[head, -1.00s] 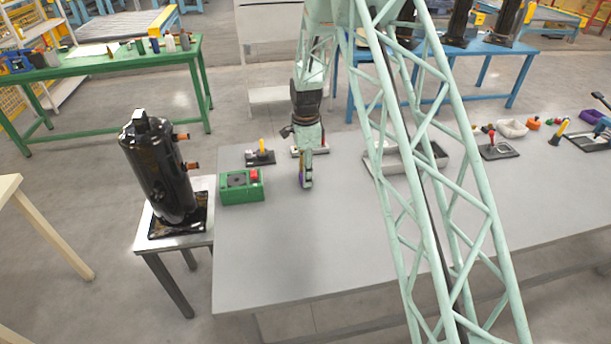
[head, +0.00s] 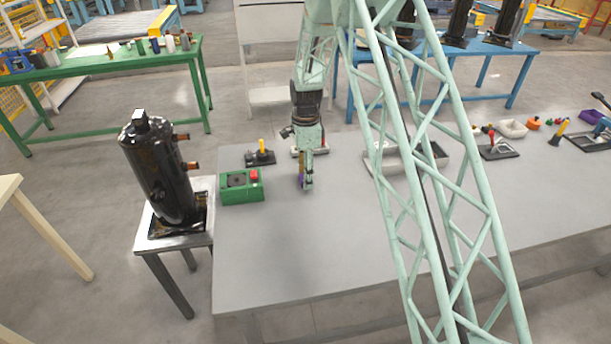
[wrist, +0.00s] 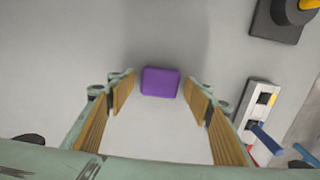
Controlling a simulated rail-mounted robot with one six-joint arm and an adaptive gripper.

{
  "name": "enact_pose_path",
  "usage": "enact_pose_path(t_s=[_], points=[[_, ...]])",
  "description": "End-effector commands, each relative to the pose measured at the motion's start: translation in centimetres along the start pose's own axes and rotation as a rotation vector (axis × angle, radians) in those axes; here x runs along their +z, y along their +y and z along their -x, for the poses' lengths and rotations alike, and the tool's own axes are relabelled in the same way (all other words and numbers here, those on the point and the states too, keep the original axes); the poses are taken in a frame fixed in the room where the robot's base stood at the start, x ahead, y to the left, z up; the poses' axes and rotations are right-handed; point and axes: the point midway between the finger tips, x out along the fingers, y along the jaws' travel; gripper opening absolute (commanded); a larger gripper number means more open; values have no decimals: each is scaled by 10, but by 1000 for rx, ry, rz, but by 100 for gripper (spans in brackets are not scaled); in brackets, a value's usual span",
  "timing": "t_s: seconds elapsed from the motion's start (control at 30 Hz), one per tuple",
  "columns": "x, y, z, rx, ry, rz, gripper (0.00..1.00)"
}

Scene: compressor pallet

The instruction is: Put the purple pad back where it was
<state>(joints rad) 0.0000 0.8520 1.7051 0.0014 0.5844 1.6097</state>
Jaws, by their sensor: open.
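The purple pad (wrist: 160,82) shows in the wrist view against the grey table top, just beyond and between the fingertips, with a gap to each finger. My gripper (wrist: 159,79) is open, its tan-lined fingers on both sides of the pad. In the head view my gripper (head: 306,184) points down low over the table, right of the green box. A purple patch (head: 301,182) shows at its fingertips, partly hidden by a finger. I cannot tell exactly how close the fingertips are to the table.
The green box (head: 241,187) with a red part stands left of my gripper. Behind are a dark base with a yellow handle (head: 262,148) and a grey tray (head: 440,156). A black compressor (head: 158,172) stands on a side stand. The table front (head: 300,260) is clear.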

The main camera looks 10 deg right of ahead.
Motion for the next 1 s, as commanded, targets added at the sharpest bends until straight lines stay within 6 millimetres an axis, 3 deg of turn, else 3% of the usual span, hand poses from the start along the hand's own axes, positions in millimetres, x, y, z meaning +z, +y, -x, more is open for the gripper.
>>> enact_pose_path(t_s=[0.27,1.0], points=[[0,-1,18,-2,0,0,47],[0,0,113,-2,0,0,47]])
